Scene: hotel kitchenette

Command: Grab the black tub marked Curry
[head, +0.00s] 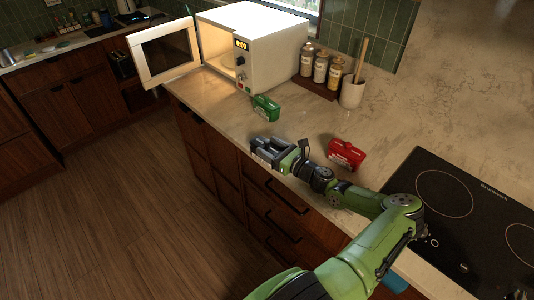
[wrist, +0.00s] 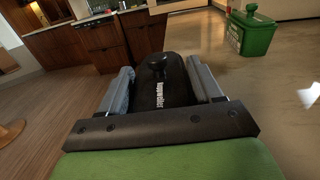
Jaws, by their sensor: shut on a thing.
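A black tub (wrist: 163,85) with a round knob on its lid sits between the two grey fingers of my gripper (wrist: 160,78) in the wrist view. The fingers press on its left and right sides. Pale lettering shows on the tub, but I cannot read it surely. In the head view my gripper (head: 266,148) is at the front edge of the counter, shut on the dark tub, which is mostly hidden by the fingers. I cannot tell whether the tub touches the counter.
A green tub (head: 266,108) stands behind, near the open microwave (head: 258,50). A red tub (head: 346,154) lies right of my gripper, close to my arm. Jars (head: 320,68) and a utensil crock (head: 352,92) stand at the back. A black hob (head: 460,210) is at right.

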